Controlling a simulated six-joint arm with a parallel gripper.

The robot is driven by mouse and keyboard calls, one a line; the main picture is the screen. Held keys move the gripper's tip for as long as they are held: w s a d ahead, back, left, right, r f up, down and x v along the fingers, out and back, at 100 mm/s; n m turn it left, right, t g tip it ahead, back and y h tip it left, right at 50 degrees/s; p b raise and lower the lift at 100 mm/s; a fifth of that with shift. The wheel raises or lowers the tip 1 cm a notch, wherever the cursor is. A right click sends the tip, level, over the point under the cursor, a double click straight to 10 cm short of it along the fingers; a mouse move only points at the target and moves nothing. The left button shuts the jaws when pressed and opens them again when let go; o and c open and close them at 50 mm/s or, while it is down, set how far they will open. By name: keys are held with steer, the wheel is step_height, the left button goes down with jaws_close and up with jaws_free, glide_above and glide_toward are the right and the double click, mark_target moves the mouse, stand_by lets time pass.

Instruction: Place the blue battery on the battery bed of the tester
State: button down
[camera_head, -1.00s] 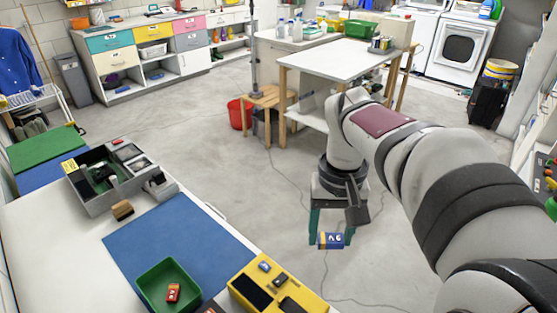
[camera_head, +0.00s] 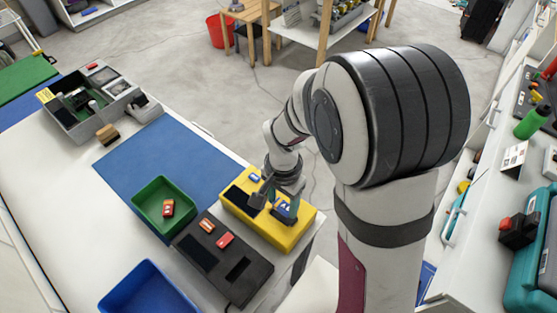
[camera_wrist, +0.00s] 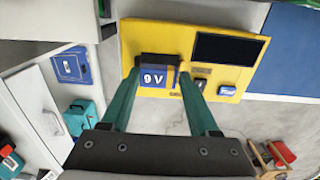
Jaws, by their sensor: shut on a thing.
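The blue battery (camera_head: 284,209), marked 9V, is between the teal fingers of my gripper (camera_head: 284,206). In the wrist view its blue face and dark end (camera_wrist: 157,76) sit between the two fingertips (camera_wrist: 157,88), so my gripper is shut on it. The yellow tester (camera_head: 268,231) is directly below the battery, at the table's right end. In the wrist view the tester (camera_wrist: 150,35) shows a dark screen (camera_wrist: 228,49) right of the battery. The battery and fingers hide the surface under them, so I cannot tell whether the battery touches the tester.
A dark device (camera_head: 225,270) with red batteries is beside the tester. A green tray (camera_head: 150,222) holding a red battery and a blue bin (camera_head: 150,292) are to the left. A blue mat (camera_head: 165,158) is mostly bare. A grey box (camera_head: 82,128) is at the back left.

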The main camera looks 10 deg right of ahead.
mark_target(284, 209)
steer(key=shift+f, duration=0.85)
steer(key=shift+f, duration=0.1)
steer(key=shift+f, duration=0.5)
steer(key=shift+c, duration=0.7)
jaws_free()
step_height(284, 209, up, 14)
steer(key=s+d+r+n+y, duration=0.1)
steer(key=s+n, duration=0.2)
steer(key=s, duration=1.6)
steer(key=shift+d+r+y, duration=0.3)
steer(key=shift+r+y, duration=0.1)
